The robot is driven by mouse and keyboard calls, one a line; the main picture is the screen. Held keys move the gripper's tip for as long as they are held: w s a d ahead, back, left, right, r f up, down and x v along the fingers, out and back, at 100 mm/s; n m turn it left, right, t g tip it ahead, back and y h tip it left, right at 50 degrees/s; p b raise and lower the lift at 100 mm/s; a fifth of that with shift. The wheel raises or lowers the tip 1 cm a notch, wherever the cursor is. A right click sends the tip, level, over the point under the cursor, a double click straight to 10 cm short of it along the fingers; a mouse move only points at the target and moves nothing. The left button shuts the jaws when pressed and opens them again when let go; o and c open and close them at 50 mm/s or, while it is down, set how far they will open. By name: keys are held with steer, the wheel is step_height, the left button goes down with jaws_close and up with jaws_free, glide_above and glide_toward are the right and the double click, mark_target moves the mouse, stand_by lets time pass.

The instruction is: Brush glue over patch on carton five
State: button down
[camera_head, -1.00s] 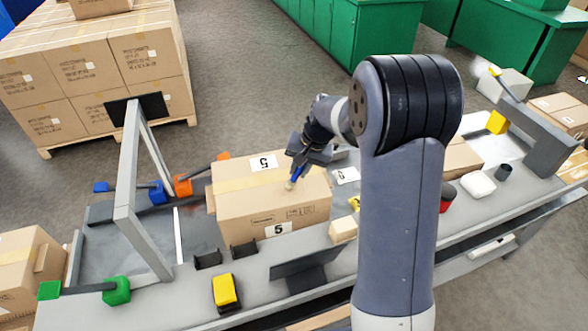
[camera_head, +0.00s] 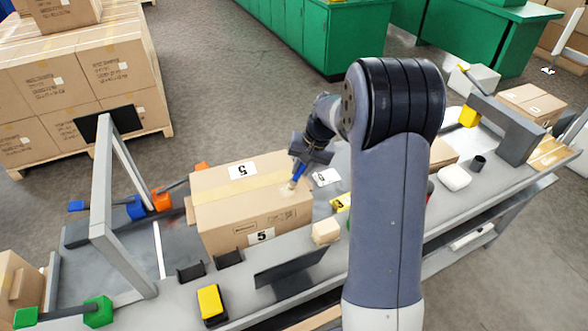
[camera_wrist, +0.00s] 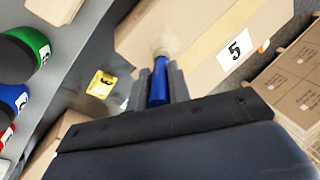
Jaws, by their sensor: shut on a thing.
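Carton five (camera_head: 225,208) is a closed brown box with a tape strip and "5" labels, lying on the grey bench. My gripper (camera_head: 303,163) is over the right end of its top, shut on a brush with a blue handle (camera_head: 299,173). The brush points down and its pale tip is at a lighter patch (camera_head: 287,190) on the carton top; I cannot tell whether it touches. In the wrist view the blue handle (camera_wrist: 158,88) sits between my fingers, with the bristles over carton five (camera_wrist: 205,35). The tip partly hides the patch.
A grey frame (camera_head: 103,190) stands left of the carton, with a yellow-topped block (camera_head: 210,301) in front. A pale block (camera_head: 326,231) and a dark slanted plate (camera_head: 291,272) are close by. Green (camera_wrist: 20,55) and blue (camera_wrist: 12,105) pots show in the wrist view.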

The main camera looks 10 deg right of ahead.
steer(key=shift+w+d, duration=0.1)
steer(key=shift+d, duration=0.25)
steer(key=shift+w+a, duration=0.15)
steer(key=shift+w, duration=0.35)
steer(key=shift+a, duration=5.65)
steer(key=w+d, duration=0.1)
steer(key=d, duration=1)
steer(key=shift+p, duration=0.35)
steer(key=shift+w+d, duration=0.1)
step_height(320, 180, up, 6)
steer(key=p, duration=0.4)
steer(key=shift+r, duration=0.2)
